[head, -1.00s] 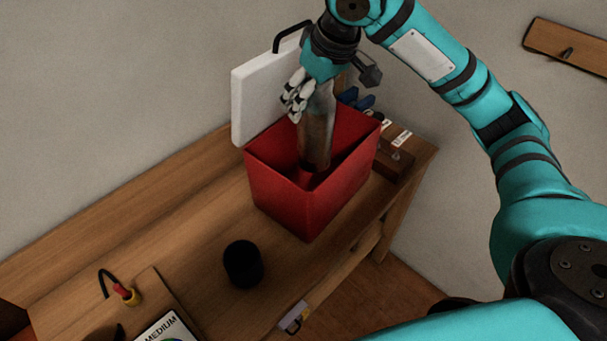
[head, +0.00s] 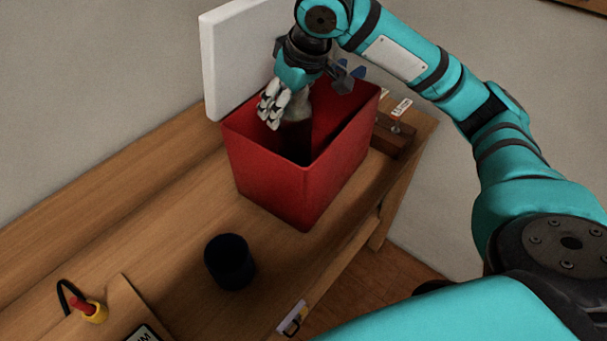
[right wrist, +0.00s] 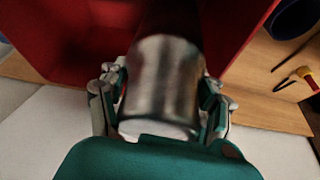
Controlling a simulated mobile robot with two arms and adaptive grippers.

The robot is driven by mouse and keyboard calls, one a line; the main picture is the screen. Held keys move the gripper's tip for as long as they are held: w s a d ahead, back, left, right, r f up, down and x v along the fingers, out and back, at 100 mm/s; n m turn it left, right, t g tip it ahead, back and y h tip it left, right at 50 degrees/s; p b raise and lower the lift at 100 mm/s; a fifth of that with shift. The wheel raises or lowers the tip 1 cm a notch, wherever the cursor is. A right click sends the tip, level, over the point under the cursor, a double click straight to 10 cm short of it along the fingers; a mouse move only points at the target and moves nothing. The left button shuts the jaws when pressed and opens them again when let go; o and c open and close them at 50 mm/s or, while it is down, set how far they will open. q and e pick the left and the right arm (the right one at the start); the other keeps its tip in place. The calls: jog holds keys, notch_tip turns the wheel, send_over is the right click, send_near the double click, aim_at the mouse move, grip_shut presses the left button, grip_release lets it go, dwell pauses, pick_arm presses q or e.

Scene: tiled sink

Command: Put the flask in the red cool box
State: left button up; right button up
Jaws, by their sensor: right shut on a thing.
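The red cool box (head: 273,175) stands open on the wooden bench, its white lid (head: 236,65) raised at the back left. My right gripper (head: 276,106) is at the box opening and shut on the flask (head: 297,138). The flask is upright, its lower part down inside the box. In the right wrist view the flask (right wrist: 165,85) shows as a shiny metal cylinder between the fingers, with red box walls around its far end. The flask's bottom is in shadow, so I cannot tell whether it touches the box floor. My left gripper is not in view.
A black cup (head: 230,261) stands on the bench in front of the box. A brown block (head: 394,136) lies to the box's right. A red and yellow item (head: 90,309) is at the lower left.

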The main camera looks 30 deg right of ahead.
aim_at(304, 111)
notch_tip(304, 111, down, 10)
dwell(0.5)
jog(key=o, duration=1.7)
jog(key=shift+s+f, duration=0.1)
jog(key=shift+f, duration=0.05)
jog(key=v, duration=1.2)
